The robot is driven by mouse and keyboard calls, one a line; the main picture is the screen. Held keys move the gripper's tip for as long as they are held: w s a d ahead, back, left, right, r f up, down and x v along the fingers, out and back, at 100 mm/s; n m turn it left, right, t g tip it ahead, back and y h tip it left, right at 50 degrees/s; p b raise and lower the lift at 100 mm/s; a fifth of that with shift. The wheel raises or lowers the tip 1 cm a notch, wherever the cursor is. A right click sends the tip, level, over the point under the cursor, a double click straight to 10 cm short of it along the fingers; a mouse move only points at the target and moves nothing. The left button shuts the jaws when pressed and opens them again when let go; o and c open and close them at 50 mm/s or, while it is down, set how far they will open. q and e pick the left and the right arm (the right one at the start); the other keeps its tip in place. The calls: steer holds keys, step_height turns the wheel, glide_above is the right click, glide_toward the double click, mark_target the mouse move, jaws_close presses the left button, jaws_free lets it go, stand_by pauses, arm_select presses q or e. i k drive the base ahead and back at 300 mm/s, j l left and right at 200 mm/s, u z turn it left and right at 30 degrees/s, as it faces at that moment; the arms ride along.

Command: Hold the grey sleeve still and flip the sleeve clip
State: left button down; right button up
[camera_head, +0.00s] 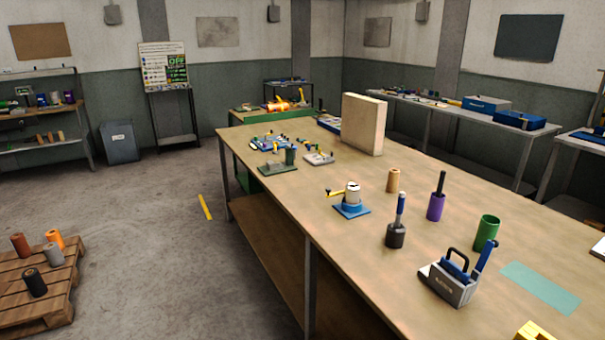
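A pale grey sleeve (353,195) stands upright on a blue base plate (351,210) on the long wooden workbench. A small yellow lever (336,193), which looks like the sleeve clip, sticks out to the left near its top. At this distance I cannot tell the clip's exact position. Neither of my grippers is in view, and nothing touches the sleeve.
The workbench (300,205) also holds a tan cylinder (393,180), a purple holder (436,207), a dark brown holder (395,236), a green cup (486,233), a grey tool caddy (449,284) and an upright beige block (364,124). A pallet (22,298) with several rolls stands left; the floor between is clear.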

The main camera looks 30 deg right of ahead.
mark_target(489, 246)
steer(key=i+z, duration=0.4)
steer(key=i+j+z, duration=0.2)
steer(key=i+z, duration=0.2)
